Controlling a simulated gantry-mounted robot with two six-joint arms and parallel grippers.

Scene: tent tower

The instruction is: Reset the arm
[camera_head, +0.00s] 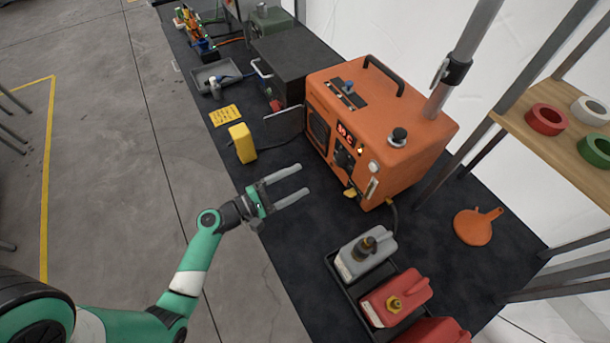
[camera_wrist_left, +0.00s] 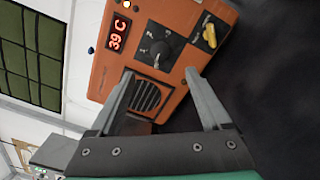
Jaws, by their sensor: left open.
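My left gripper (camera_head: 289,187) is open and empty. It hangs above the dark mat near its left edge, apart from the orange heater unit (camera_head: 400,135). In the left wrist view the open fingers of the left gripper (camera_wrist_left: 160,88) point toward the front of the orange unit (camera_wrist_left: 180,60), which has a red display reading 39 C (camera_wrist_left: 118,32), a dial (camera_wrist_left: 158,48) and a yellow lever (camera_wrist_left: 209,32). My right gripper is in neither view.
A yellow block (camera_head: 243,143) stands left of the unit. A grey can (camera_head: 365,252) and red cans (camera_head: 396,298) sit in a dark tray in front. An orange funnel (camera_head: 475,227) lies at right. A wooden shelf (camera_head: 560,150) holds tape rolls.

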